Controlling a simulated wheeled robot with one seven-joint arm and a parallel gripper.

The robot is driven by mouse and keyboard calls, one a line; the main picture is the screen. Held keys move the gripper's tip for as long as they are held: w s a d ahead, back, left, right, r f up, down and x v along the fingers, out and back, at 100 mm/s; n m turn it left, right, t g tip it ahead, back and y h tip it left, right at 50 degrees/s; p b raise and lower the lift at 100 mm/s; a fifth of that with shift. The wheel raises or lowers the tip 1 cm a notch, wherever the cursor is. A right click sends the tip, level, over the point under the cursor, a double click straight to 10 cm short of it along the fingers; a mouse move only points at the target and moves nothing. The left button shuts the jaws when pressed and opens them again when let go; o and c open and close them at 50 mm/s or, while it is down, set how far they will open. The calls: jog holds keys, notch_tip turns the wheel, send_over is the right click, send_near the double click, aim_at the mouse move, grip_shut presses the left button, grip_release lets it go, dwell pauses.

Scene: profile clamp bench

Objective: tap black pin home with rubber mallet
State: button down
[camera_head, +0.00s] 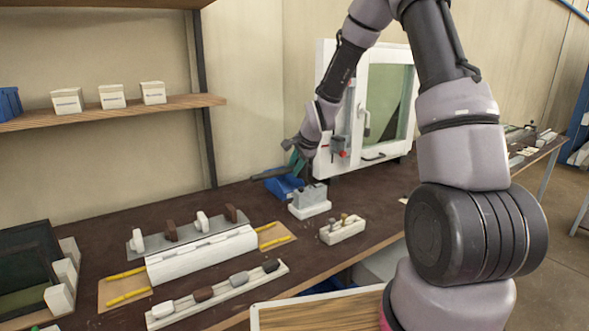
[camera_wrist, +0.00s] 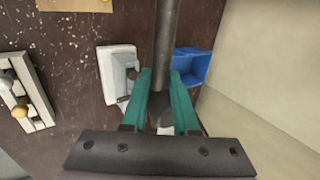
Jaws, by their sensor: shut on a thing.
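My gripper (camera_head: 297,162) is over the back of the bench. In the wrist view its green fingers (camera_wrist: 160,98) are shut on a long dark grey rod (camera_wrist: 167,40), which looks like the mallet's handle. In the head view the dark rod (camera_head: 270,173) sticks out left from the fingers, above the blue bin. I cannot make out the mallet's head clearly. A grey block on a white base (camera_head: 309,201) stands just below and in front of my gripper; it also shows in the wrist view (camera_wrist: 115,70), with a small dark spot on it. I cannot tell whether that is the black pin.
A blue bin (camera_head: 281,190) sits behind the block. A small white rack with knobbed pieces (camera_head: 342,231) is at the front right. A white profile (camera_head: 202,256) and strips with brown and white clamps lie left. A white window frame (camera_head: 327,110) stands at the back right.

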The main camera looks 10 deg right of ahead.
jog(key=shift+r, duration=2.05)
